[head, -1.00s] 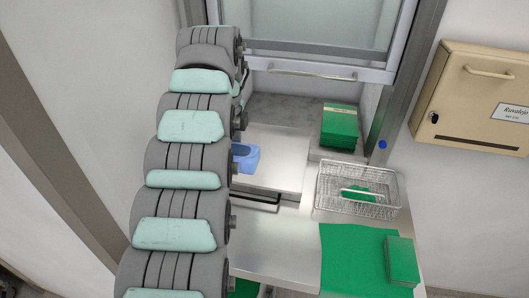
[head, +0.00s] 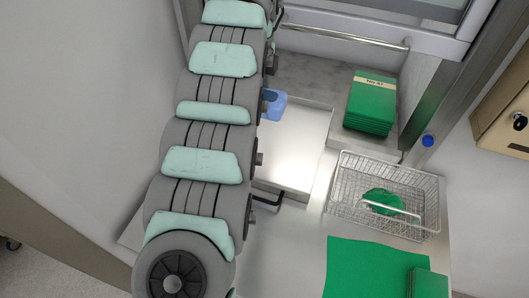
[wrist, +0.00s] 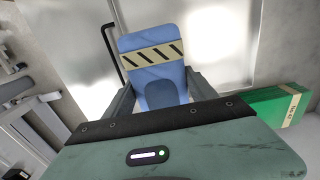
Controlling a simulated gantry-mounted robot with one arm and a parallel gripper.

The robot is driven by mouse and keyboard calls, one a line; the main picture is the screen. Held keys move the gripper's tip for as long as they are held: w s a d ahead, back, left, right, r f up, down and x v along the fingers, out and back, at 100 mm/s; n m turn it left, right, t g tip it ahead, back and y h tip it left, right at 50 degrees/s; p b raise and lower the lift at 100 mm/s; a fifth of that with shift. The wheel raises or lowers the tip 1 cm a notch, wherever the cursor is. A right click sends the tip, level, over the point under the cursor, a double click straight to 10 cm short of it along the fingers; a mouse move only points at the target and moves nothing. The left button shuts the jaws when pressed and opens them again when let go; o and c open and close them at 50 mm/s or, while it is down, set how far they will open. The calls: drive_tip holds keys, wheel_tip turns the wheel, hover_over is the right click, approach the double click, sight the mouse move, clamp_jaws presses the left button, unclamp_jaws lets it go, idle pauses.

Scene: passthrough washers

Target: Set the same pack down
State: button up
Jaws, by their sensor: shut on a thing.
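A blue pack (head: 274,106) with a yellow-and-black striped band shows large in the wrist view (wrist: 155,78). My gripper (wrist: 158,88) is shut on it, one dark finger on each side of its lower part. In the head view the pack is at the back left of the pale metal plate (head: 305,130), partly behind my arm. My gripper itself is hidden there by the arm. I cannot tell whether the pack touches the surface below.
A stack of green packs (head: 370,105) stands right of the plate. A wire basket (head: 345,195) holds a green item (head: 384,201). A green cloth (head: 365,265) and green block (head: 428,284) lie in front. A black handle (head: 268,201) sits at the plate's front left.

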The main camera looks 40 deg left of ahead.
sight(260, 158)
wheel_tip(260, 158, down, 3)
drive_tip(key=shift+a+r+b, duration=0.1)
drive_tip(key=shift+a+b, duration=0.05)
drive_tip(key=shift+b, duration=0.45)
wheel_tip(260, 158, down, 19)
drive_tip(key=p, duration=0.3)
drive_tip(key=o, duration=1.7)
drive_tip(key=shift+c, duration=0.2)
wheel_tip(260, 158, up, 12)
drive_tip(key=b, duration=0.3)
drive_tip(key=shift+r, duration=0.15)
